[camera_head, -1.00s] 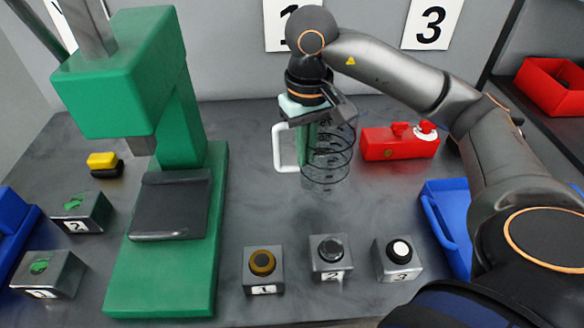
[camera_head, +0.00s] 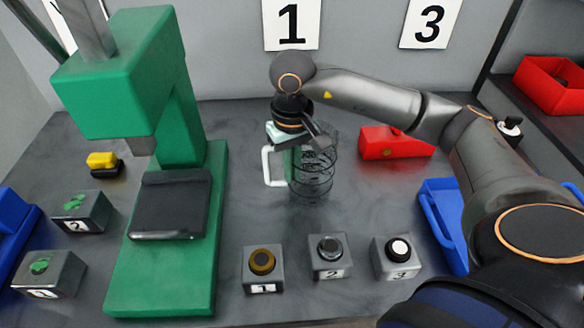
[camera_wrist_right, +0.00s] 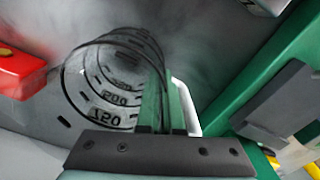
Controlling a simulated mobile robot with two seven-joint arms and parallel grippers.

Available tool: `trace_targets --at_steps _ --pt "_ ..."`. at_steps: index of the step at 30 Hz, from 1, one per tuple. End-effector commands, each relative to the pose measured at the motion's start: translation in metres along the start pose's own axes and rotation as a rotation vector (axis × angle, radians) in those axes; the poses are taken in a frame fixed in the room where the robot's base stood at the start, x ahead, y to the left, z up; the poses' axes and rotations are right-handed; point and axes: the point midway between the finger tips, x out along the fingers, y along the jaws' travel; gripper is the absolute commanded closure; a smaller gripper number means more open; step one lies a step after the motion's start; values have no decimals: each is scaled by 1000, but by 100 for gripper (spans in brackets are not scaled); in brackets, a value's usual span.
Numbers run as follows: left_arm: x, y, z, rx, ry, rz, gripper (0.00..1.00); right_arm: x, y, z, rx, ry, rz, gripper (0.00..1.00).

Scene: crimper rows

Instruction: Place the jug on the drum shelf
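The jug (camera_head: 315,176) is a clear cylinder with dark measuring rings and a white handle (camera_head: 266,167) on its left. It stands about upright over the middle of the grey table; I cannot tell whether its base touches the table. My right gripper (camera_head: 294,155) comes down from above and is shut on the jug at its handle side. In the right wrist view, the greenish fingers (camera_wrist_right: 155,105) lie between the ringed body (camera_wrist_right: 110,85) and the white handle (camera_wrist_right: 188,108). I cannot make out a drum shelf. My left gripper is not in view.
A green press (camera_head: 120,290) stands left of the jug. Several numbered button boxes (camera_head: 330,270) line the front. A red box (camera_head: 390,145) lies right of the jug, and a blue bin (camera_head: 437,225) is farther right. A red bin (camera_head: 550,85) sits at the far right.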

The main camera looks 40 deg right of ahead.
Motion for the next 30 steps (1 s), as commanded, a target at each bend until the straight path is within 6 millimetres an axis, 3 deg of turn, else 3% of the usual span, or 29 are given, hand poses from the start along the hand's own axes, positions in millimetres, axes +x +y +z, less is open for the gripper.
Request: trace_targets --at_steps 1,8,20,30 --pt "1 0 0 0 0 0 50 0 0 0 0 0 0 93" --pt "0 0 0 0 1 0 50 0 0 0 0 -1 0 68" --pt "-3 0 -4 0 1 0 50 -8 0 0 0 1 -1 67" --pt "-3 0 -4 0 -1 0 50 -81 0 -1 0 5 0 67"
